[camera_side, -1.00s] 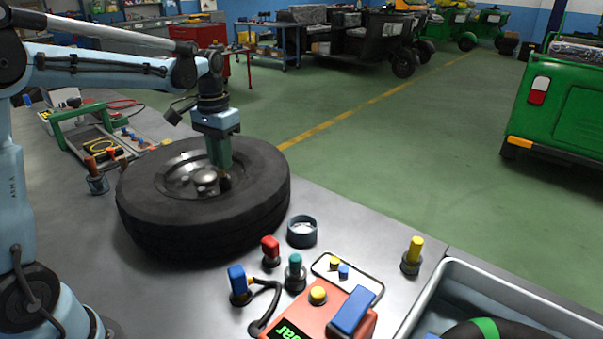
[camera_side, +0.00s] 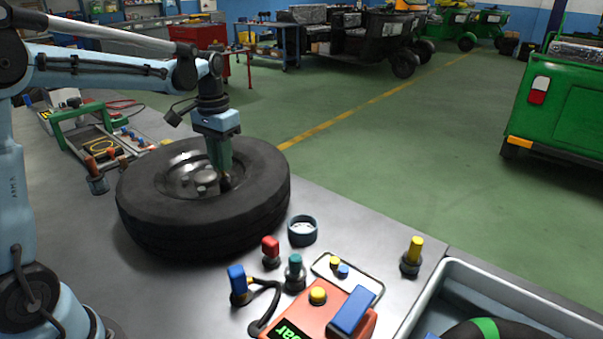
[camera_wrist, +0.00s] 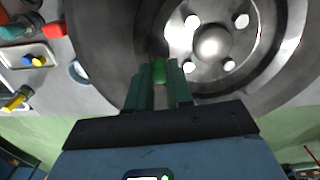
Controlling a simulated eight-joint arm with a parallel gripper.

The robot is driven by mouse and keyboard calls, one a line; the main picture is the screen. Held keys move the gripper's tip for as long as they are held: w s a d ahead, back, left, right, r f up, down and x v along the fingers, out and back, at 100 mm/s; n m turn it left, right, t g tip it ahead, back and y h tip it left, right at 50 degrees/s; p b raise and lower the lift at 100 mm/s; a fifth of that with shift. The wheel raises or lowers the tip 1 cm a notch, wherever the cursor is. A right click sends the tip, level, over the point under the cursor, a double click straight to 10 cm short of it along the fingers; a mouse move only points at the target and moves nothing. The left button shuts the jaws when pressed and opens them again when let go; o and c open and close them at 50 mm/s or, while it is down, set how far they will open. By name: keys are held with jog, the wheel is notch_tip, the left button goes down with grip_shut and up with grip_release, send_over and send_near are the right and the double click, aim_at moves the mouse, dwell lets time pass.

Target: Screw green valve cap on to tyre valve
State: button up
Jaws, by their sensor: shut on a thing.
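The tyre (camera_side: 215,220) lies flat on the grey bench, with its metal rim (camera_side: 185,175) facing up. My gripper (camera_side: 224,180) points down at the right inner edge of the rim. In the wrist view my gripper (camera_wrist: 160,70) is shut on the green valve cap (camera_wrist: 159,74), which shows between the two green fingers beside the rim (camera_wrist: 245,80). The valve itself is hidden behind the cap and fingers, so I cannot tell whether the cap touches it.
A small round dish (camera_side: 302,231), a red-capped piece (camera_side: 270,250), a blue-capped piece (camera_side: 238,284) and an orange gauge box (camera_side: 318,318) stand in front of the tyre. A grey bin (camera_side: 500,290) is at the right. A green-handled tray (camera_side: 90,140) lies behind.

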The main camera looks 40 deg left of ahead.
jog(key=shift+f, duration=0.75)
dwell(0.6)
jog(key=m, duration=1.2)
jog(key=shift+f, duration=0.1)
jog(key=m, duration=0.6)
jog(key=o, duration=0.6)
jog(key=shift+c, duration=0.2)
